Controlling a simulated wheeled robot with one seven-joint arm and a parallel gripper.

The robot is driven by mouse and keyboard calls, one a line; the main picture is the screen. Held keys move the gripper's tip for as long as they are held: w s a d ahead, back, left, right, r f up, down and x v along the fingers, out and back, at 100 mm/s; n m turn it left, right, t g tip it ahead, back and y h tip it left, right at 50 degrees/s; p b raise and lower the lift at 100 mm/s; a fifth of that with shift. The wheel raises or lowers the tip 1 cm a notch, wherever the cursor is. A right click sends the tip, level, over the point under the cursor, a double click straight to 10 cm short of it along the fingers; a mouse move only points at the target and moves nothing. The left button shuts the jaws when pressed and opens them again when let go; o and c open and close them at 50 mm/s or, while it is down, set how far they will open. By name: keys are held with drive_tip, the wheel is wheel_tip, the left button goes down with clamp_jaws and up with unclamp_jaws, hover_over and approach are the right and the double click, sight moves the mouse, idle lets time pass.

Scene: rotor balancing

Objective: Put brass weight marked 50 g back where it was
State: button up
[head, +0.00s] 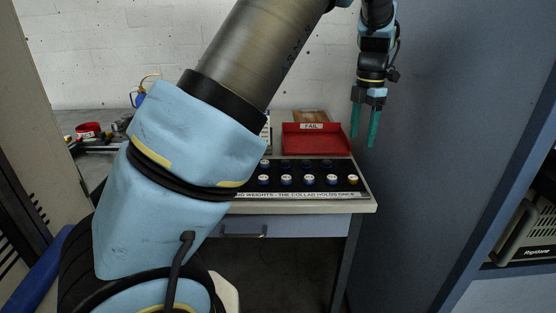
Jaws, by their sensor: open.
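A black weight tray (344,168) lies on the workbench, with a row of small round weights along its front. The rightmost weight (353,180) looks brass-yellow; the others have pale tops and blue sides. Another weight (264,163) shows at the back left of the tray. Dark spots in the back row look like empty places. The marks are too small to read, so I cannot tell which one is the 50 g weight. My gripper (363,142) hangs open and empty, fingers down, at the upper right, apart from the weights. My arm hides the tray's left part.
A red tray marked FAIL (317,142) stands behind the weights. A red round item (88,130) and a small blue bottle (139,98) are on the bench's left. A blue-grey panel (450,130) rises close on the right. The bench's front right corner is clear.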

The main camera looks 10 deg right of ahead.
drive_tip(key=a+f+m, duration=0.2)
drive_tip(key=a+m, duration=0.6)
drive_tip(key=a, duration=1.1)
drive_tip(key=s+a+m+p, duration=0.1)
drive_tip(key=s+a+m, duration=0.4)
drive_tip(key=a+m, duration=0.2)
drive_tip(key=s+a+f+m+t, duration=0.1)
drive_tip(key=s+a+m, duration=0.5)
drive_tip(key=a, duration=0.4)
drive_tip(key=shift+a+f+m+t+p, duration=0.15)
drive_tip(key=shift+a+m+t+p, duration=0.2)
drive_tip(key=shift+m, duration=0.35)
